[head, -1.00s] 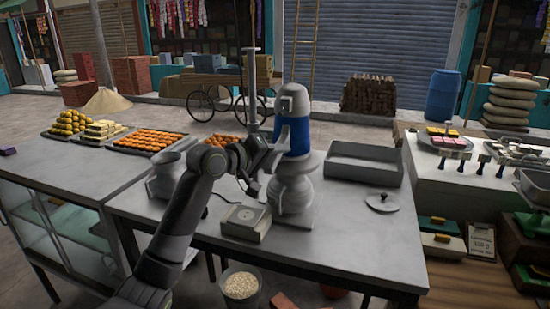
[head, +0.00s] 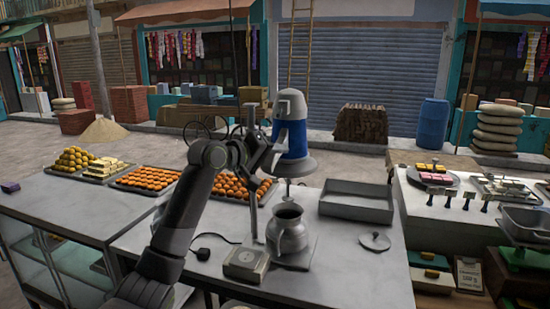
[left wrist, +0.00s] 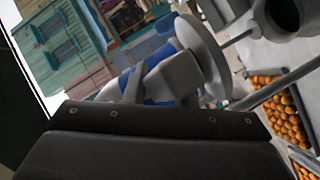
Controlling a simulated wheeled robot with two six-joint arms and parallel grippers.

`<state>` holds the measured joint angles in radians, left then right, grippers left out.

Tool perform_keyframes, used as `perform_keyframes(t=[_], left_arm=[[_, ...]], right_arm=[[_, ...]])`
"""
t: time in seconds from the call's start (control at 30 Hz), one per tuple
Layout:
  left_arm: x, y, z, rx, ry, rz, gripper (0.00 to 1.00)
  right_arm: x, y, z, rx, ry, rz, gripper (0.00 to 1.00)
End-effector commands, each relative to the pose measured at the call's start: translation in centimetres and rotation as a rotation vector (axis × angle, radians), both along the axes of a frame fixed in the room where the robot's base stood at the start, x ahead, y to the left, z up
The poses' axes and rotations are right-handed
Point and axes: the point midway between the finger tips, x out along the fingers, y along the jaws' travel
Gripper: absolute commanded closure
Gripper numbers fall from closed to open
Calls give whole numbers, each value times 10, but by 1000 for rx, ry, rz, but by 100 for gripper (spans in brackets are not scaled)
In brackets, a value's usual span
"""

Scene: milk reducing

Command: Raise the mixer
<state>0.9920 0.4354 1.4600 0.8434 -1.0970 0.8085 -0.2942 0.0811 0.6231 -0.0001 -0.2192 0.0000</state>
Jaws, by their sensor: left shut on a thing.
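The mixer (head: 291,143) has a grey and blue head with a wide grey lower disc. It is above the steel pot (head: 288,237), with a gap between them, and a thin shaft hangs below it. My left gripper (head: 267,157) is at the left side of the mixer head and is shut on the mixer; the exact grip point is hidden. In the left wrist view the blue and grey mixer (left wrist: 165,77) is tilted across the picture, just beyond the dark gripper body. My right gripper is not in view.
A small square box (head: 246,263) and a black plug with a cord (head: 203,253) lie left of the pot. An empty grey tray (head: 357,207) and a lid (head: 375,241) are to the right. Trays of orange sweets (head: 147,178) stand behind on the left. The table's front right is clear.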

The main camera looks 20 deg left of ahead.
Motion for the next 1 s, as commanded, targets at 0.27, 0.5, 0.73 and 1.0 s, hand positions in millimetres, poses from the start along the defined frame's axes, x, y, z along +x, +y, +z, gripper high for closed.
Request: perform_keyframes(t=[0.27, 0.5, 0.73, 1.0], left_arm=[[0, 1, 0, -1, 0, 2, 55], [0, 0, -1, 0, 1, 2, 55], [-13, 9, 0, 2, -4, 2, 55], [-59, 38, 10, 5, -6, 5, 55]], right_arm=[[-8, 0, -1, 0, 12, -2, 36], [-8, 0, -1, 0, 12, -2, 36], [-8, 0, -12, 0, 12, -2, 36], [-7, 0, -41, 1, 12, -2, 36]])
